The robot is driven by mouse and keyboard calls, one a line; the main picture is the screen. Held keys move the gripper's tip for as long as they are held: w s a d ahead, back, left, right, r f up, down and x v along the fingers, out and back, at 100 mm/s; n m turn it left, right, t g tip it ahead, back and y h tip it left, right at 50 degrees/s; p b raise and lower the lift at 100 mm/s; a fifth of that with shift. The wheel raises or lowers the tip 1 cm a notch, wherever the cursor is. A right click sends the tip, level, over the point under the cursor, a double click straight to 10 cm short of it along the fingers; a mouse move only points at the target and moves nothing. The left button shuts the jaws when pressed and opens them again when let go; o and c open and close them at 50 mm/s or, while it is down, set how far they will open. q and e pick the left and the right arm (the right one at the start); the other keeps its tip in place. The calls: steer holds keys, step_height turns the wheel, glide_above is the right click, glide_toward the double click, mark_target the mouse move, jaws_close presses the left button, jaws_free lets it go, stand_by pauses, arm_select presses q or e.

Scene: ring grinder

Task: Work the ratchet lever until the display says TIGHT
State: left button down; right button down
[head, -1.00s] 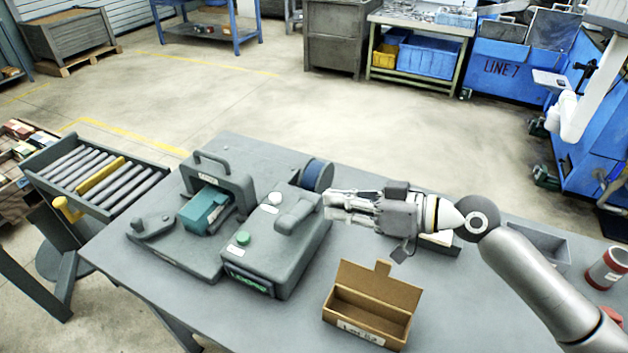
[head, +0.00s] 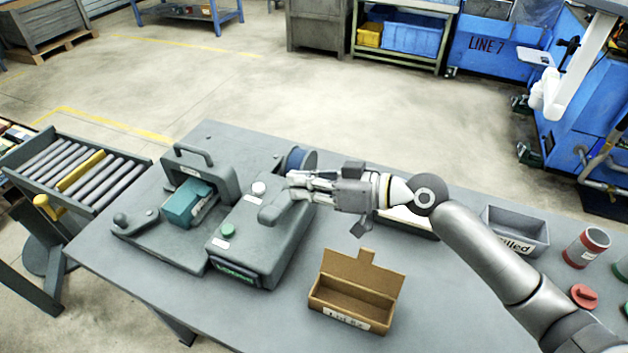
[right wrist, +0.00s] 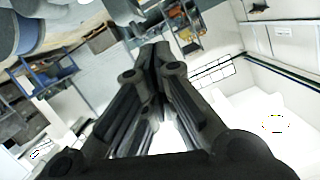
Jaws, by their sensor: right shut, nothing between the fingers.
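A grey machine (head: 258,243) stands on the grey table, with a green button (head: 227,229), a white button (head: 258,188) and a blue spool (head: 298,160) at its far end. A thick grey lever handle (head: 279,207) lies along its top. The display (head: 236,275) on its front shows green letters too small to read. My right gripper (head: 291,181) is shut and empty, its fingers at the far right end of the handle; I cannot tell whether they touch. The right wrist view shows the closed fingers (right wrist: 150,62). My left gripper is not in view.
A teal block (head: 188,203) sits under a grey arched frame (head: 205,172) left of the machine, near a small knobbed arm (head: 138,223). An open cardboard box (head: 352,298) lies in front. A grey bin (head: 516,230) and a red-and-white can (head: 586,247) stand at right.

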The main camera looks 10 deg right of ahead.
steer(key=p, duration=0.2)
glide_above(278, 212)
steer(key=w, duration=0.1)
steer(key=shift+d+f, duration=0.25)
steer(key=shift+f, duration=0.15)
steer(key=f, duration=0.3)
steer(key=shift+s+a+f+p, duration=0.2)
steer(key=shift+s+f+p, duration=0.05)
steer(key=shift+s+p, duration=0.1)
steer(key=shift+s+f, duration=0.15)
steer(key=shift+f, duration=0.2)
steer(key=shift+f, duration=0.1)
